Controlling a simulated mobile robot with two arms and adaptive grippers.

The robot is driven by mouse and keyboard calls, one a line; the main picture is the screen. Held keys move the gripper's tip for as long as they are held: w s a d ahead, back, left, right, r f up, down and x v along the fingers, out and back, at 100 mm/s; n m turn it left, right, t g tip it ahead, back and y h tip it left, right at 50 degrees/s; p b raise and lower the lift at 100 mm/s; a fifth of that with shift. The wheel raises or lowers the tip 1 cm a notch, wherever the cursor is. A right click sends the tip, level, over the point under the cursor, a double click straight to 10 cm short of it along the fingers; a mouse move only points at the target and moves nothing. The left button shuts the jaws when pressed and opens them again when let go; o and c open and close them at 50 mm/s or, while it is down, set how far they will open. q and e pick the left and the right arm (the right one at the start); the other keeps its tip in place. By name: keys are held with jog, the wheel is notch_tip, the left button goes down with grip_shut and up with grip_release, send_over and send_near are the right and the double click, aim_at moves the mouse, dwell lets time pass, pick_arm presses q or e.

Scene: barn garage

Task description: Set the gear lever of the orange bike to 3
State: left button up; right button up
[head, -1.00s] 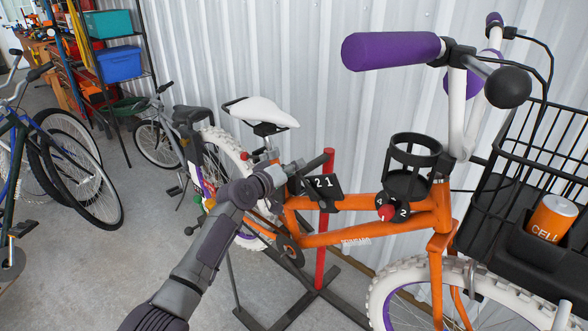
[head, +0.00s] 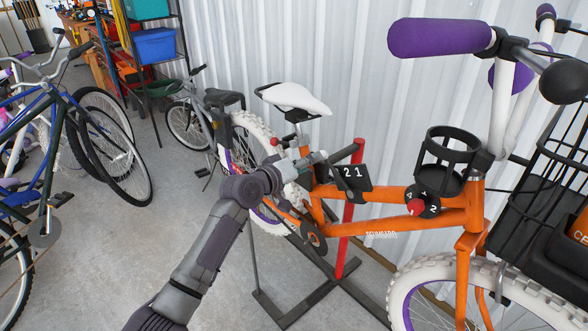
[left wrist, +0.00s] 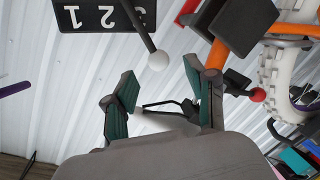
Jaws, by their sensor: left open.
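The orange bike (head: 400,220) is held on a stand, and a black gear plate (head: 352,178) with white numbers sits at its top tube. In the left wrist view the plate (left wrist: 92,16) appears upside down at the top and shows 1, 2 and part of a 3. A dark lever with a white knob (left wrist: 158,60) crosses it; I cannot tell which number it sits at. My left gripper (head: 316,159) is left of the plate. In the left wrist view its fingers (left wrist: 156,96) are open and empty, with the knob apparently beyond them. My right gripper is out of view.
A round dial with a red pointer (head: 416,206) sits on the frame. A cup holder (head: 447,160), white saddle (head: 294,98) and red stand post (head: 350,230) are close by. A red ball knob (left wrist: 257,95) shows in the left wrist view. Other bikes stand at the left.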

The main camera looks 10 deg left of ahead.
pick_arm(q)
jog(key=v, duration=0.5)
jog(key=shift+s+a, duration=0.1)
jog(key=shift+s, duration=0.1)
jog(key=shift+f, duration=0.1)
jog(key=s+a+f+g+y+p, duration=0.1)
jog(key=s+a+f+y, duration=0.1)
jog(key=f, duration=0.9)
jog(key=s+a+f+g+y, duration=0.1)
jog(key=a+f+y, duration=0.1)
jog(key=f, duration=0.9)
jog(key=s+a+f+m+g+y+p, duration=0.1)
jog(key=s+a+f+g, duration=0.1)
jog(key=s+f, duration=0.7)
jog(key=s+a+f+g+y, duration=0.15)
jog(key=s+f, duration=0.45)
jog(key=f, duration=0.6)
jog(key=s+f+m+g, duration=0.1)
jog(key=s+f, duration=0.4)
jog(key=s, duration=0.9)
jog(key=s+a+f+m+g+y+p, duration=0.1)
jog(key=s+f+g, duration=0.3)
jog(key=s, duration=0.9)
jog(key=s+f+m+g+p, duration=0.1)
jog(key=s+f+m+g, duration=0.1)
jog(key=s+f, duration=0.6)
jog(key=s+m, duration=0.1)
jog(key=s, duration=0.5)
jog(key=shift+s+a, duration=0.15)
jog(key=shift+s, duration=0.2)
